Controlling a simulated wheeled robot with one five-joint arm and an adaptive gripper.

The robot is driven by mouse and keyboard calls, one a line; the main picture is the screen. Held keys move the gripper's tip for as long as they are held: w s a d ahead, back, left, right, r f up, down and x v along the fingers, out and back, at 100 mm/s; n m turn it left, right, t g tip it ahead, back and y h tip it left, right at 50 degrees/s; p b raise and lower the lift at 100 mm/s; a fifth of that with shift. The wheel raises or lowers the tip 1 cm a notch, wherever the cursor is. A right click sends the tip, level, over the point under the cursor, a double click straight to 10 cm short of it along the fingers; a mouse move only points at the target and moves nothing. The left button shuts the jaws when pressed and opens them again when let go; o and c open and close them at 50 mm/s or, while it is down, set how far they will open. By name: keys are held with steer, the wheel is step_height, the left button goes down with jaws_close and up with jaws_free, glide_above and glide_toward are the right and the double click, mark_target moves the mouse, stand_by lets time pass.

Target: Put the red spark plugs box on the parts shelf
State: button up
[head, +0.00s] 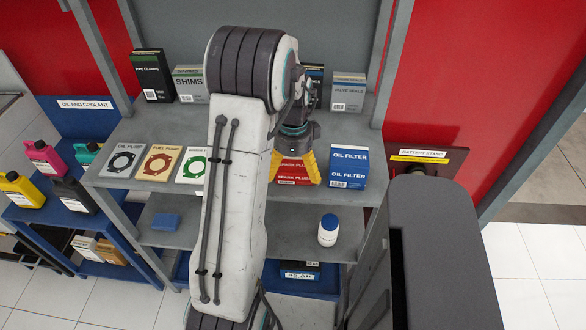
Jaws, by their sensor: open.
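The red spark plugs box (294,172) stands on the upper board of the grey shelf (240,200), near its front edge, just left of the blue and white oil filter box (348,167). My gripper (295,174) points down over the red box, with its yellow fingers open and one on each side of it. I cannot tell whether the fingers touch the box. My arm hides the middle of the shelf and part of what stands left of the box.
Flat gasket packs (159,162) lie left of my arm. Boxes such as pipe clamps (153,76) and valve seals (348,92) stand along the back. A white bottle (328,230) with a blue cap is on the lower board. Coolant bottles (44,158) stand at left.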

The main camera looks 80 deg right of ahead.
mark_target(293, 168)
steer(key=shift+r, duration=0.1)
step_height(293, 168, up, 10)
steer(key=shift+d+f, duration=0.15)
steer(key=shift+f, duration=0.1)
steer(key=w+a+r+n+t+h, duration=0.1)
steer(key=w+a+r+n, duration=0.2)
steer(key=w+a+n, duration=0.65)
steer(key=w+a+r+n, duration=0.4)
steer(key=w+a+n, duration=0.25)
steer(key=w, duration=0.55)
steer(key=a+f+n+t, duration=0.2)
steer(key=a+f+n, duration=0.1)
steer(key=a+n, duration=1.6)
steer(key=shift+s+a+t+y+b, duration=0.3)
steer(key=shift+a+t+y, duration=0.1)
steer(key=shift+a, duration=2.2)
steer(key=shift+c, duration=0.4)
